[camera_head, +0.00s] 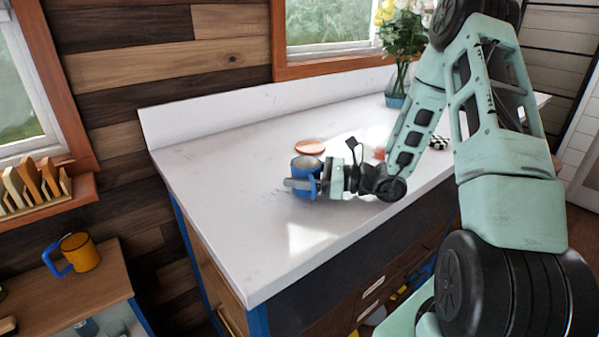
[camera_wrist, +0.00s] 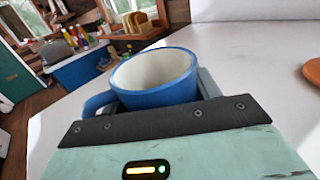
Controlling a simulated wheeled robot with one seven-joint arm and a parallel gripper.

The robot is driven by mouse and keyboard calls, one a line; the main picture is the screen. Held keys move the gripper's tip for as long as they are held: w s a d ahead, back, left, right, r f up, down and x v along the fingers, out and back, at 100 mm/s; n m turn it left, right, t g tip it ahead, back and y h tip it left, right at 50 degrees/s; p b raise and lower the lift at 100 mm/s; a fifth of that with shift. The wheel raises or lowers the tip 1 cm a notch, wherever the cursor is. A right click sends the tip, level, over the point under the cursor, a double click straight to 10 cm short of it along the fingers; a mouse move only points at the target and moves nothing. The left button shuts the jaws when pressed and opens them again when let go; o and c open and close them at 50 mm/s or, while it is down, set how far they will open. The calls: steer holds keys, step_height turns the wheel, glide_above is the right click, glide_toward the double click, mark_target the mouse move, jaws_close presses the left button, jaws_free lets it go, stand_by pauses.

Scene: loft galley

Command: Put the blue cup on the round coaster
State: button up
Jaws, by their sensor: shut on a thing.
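The blue cup (camera_head: 306,176) is upright at the white counter, with a pale inside. My gripper (camera_head: 308,184) is shut on it from the right side. The cup also shows in the wrist view (camera_wrist: 155,82), between the fingers, with its handle to the left. I cannot tell whether its base touches the counter. The round coaster (camera_head: 309,147) is orange-brown and lies flat on the counter just behind the cup, apart from it. Its edge shows at the right of the wrist view (camera_wrist: 313,72).
The white counter (camera_head: 225,170) is clear to the left of the cup. A vase of flowers (camera_head: 396,85) stands at the back right. A small checkered thing (camera_head: 438,142) lies behind my arm. An orange mug with a blue handle (camera_head: 79,252) stands on a lower wooden surface at left.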

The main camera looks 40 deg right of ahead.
steer(key=shift+f, duration=0.1)
steer(key=shift+f, duration=0.1)
steer(key=o, duration=1.1)
steer(key=shift+d+b, duration=0.1)
steer(key=shift+b, duration=0.3)
steer(key=b+v, duration=0.1)
steer(key=v, duration=0.5)
steer(key=shift+s+d+b, duration=0.3)
steer(key=shift+b, duration=0.05)
step_height(320, 180, up, 8)
steer(key=shift+s, duration=0.25)
